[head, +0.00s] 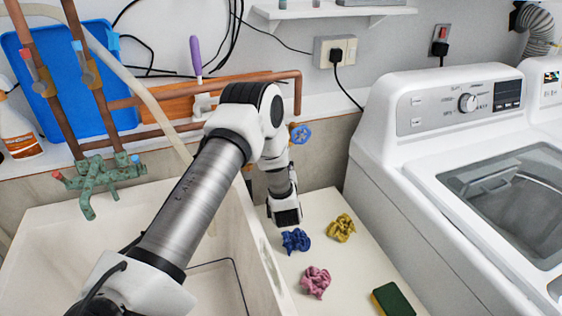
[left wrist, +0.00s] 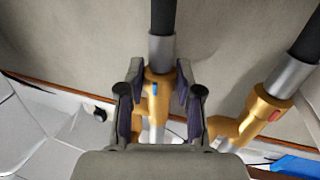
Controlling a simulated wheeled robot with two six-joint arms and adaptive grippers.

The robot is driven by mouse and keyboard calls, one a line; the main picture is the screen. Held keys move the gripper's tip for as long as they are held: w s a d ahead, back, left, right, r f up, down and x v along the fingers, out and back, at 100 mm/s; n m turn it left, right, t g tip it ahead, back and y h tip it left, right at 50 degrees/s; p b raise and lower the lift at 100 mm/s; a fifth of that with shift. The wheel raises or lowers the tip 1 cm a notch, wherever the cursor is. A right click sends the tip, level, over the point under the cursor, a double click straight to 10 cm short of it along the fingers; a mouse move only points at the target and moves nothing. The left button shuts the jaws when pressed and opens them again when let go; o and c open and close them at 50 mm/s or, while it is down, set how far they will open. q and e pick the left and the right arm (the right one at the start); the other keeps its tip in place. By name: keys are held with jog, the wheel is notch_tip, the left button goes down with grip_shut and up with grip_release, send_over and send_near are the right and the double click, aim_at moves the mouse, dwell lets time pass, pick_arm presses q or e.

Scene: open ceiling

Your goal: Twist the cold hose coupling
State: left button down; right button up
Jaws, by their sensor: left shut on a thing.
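In the left wrist view a brass-coloured fitting (left wrist: 154,98) with a blue mark carries a silver coupling (left wrist: 161,50), with a black hose (left wrist: 163,14) above it. I take this as the cold hose coupling. My left gripper (left wrist: 158,80) is shut around it, one finger on each side, tips where silver meets brass. Exact finger contact is hard to see. A matching brass fitting (left wrist: 243,125) with a red mark stands to the right, apart from the fingers. In the head view my left arm reaches over the sink, and its fingers and the coupling are hidden. My right gripper is not in view.
The sink (head: 268,275) lies under my arm, with a green tap (head: 95,177) at left. Blue, yellow and pink cloths (head: 316,281) and a sponge (head: 392,299) lie on the white surface. The washing machine (head: 410,190) stands right. A blue valve handle (head: 300,133) is close to my wrist.

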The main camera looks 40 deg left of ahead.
pick_arm(q)
jog(key=c, duration=0.8)
grip_release()
jog(key=shift+o, duration=0.2)
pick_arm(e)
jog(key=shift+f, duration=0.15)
